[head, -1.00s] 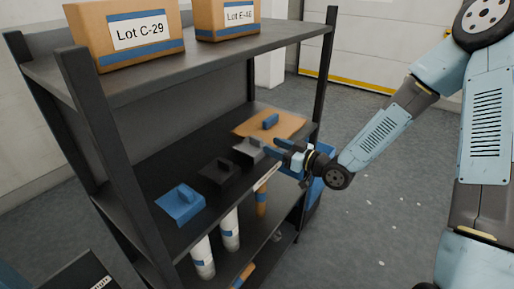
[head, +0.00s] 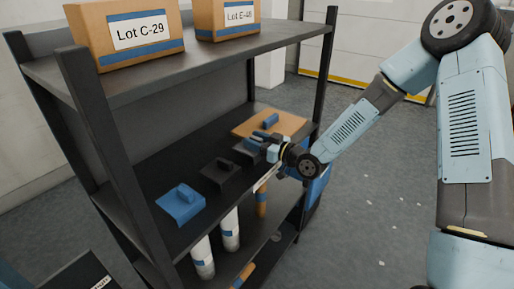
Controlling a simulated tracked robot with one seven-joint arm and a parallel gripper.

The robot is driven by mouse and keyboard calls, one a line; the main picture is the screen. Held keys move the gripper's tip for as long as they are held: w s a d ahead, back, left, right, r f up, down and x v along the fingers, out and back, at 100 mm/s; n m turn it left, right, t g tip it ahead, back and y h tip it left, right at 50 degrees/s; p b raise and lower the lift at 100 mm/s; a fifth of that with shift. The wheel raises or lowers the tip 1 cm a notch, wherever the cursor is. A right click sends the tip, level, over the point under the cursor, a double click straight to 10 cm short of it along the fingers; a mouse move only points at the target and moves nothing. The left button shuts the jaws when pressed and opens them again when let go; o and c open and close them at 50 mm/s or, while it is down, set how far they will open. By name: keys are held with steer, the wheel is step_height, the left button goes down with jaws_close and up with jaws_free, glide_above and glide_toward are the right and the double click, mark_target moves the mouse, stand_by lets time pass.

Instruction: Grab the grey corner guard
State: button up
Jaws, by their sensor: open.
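The grey corner guard (head: 243,153) lies on the middle shelf, third back in the row, and looks shaded now. My gripper (head: 260,138) is open, with its blue fingers reaching in from the right at the guard's upright tab. The fingers and wrist hide the guard's right part and most of the tab. I cannot tell whether the fingers touch it or stand on both sides of the tab.
A black guard (head: 220,174) and a blue guard (head: 180,205) lie nearer on the same shelf. Shelf posts (head: 322,70) and the upper shelf (head: 200,55) with two boxes frame the space.

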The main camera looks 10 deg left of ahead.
steer(key=shift+c, duration=0.4)
jaws_close()
